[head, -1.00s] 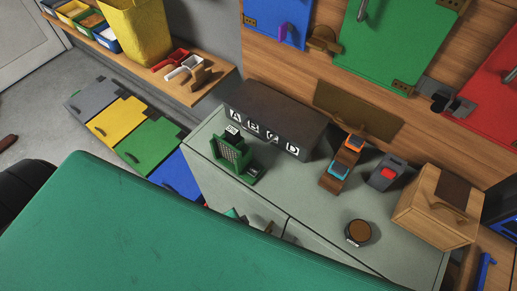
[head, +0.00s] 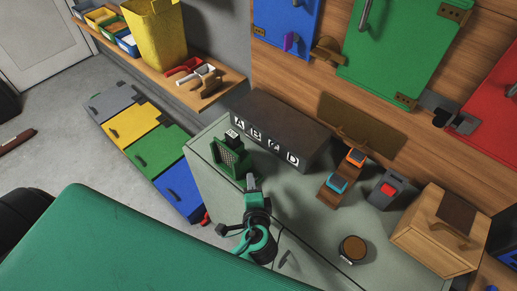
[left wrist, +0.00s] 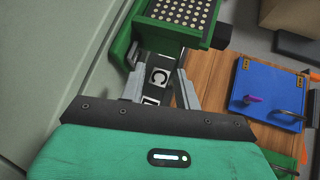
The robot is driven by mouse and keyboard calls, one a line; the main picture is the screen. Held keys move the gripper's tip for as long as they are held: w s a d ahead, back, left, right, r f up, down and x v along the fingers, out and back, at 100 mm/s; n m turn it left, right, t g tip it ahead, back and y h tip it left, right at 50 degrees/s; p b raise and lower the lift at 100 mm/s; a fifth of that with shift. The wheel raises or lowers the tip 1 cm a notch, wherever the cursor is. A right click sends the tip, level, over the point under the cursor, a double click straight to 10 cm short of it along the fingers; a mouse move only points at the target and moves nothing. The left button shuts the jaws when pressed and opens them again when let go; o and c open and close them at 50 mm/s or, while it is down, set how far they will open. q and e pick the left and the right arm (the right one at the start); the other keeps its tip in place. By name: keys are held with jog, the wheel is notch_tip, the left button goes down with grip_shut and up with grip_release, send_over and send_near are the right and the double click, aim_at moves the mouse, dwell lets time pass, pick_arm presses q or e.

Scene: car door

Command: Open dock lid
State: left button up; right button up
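A long dark box (head: 285,112) with the white letters A, B, C and D on its front stands at the back of the grey-green counter; I cannot tell whether it is the dock. A green holder (head: 231,158) with a perforated panel stands in front of its left end. My left gripper (head: 251,181) is just in front of the holder. In the left wrist view my left gripper (left wrist: 163,85) has its fingers apart with nothing held. The green holder (left wrist: 180,18) is close to the fingertips, and the letter C of the dark box (left wrist: 158,76) shows through the gap. My right gripper is not in view.
On the counter (head: 310,220) stand a brown stepped stand (head: 335,190), a grey box with a red button (head: 386,191), a round brown-topped item (head: 352,249) and a wooden box (head: 425,235). A shelf with a yellow bin (head: 155,32) is at upper left.

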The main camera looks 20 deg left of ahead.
pick_arm(q)
notch_tip(320, 180, up, 2)
jog(key=d+m+t, duration=0.1)
jog(key=d+m, duration=0.1)
jog(key=d, duration=0.1)
jog(key=t+p, duration=0.1)
jog(key=p, duration=0.3)
send_near(259, 144)
jog(key=x, duration=0.7)
jog(key=shift+w+a+f, duration=0.2)
jog(key=shift+w+a, duration=0.1)
jog(key=shift+w, duration=0.3)
grip_shut()
